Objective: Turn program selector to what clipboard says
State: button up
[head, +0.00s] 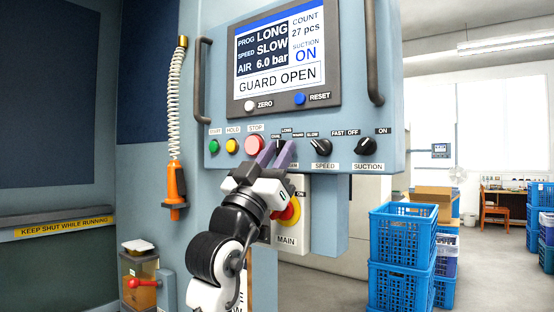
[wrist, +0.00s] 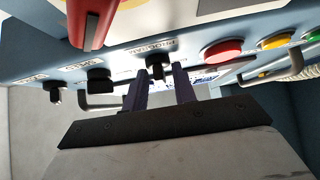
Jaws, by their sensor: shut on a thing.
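The program selector, a small black knob, is in the wrist view (wrist: 157,68) beside the word PROGRAM. In the head view my purple fingers mostly hide it. My gripper (head: 277,152) is at the panel, its fingers on either side of the knob and shut on it; the fingers also show in the wrist view (wrist: 160,88). One of the position labels above the knob reads LONG; the pointer's direction is hard to tell. The display (head: 285,52) reads PROG LONG, SPEED SLOW, GUARD OPEN. No clipboard is in view.
The speed knob (head: 321,147) and suction knob (head: 367,146) are to the right. The red stop button (head: 255,145) is close on the left. A red and yellow main switch (head: 291,211) sits below, close to my wrist. Blue crates (head: 402,238) stand at right.

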jog(key=o, duration=0.6)
jog(key=b+v, duration=0.5)
jog(key=v, duration=0.9)
jog(key=shift+w, duration=0.1)
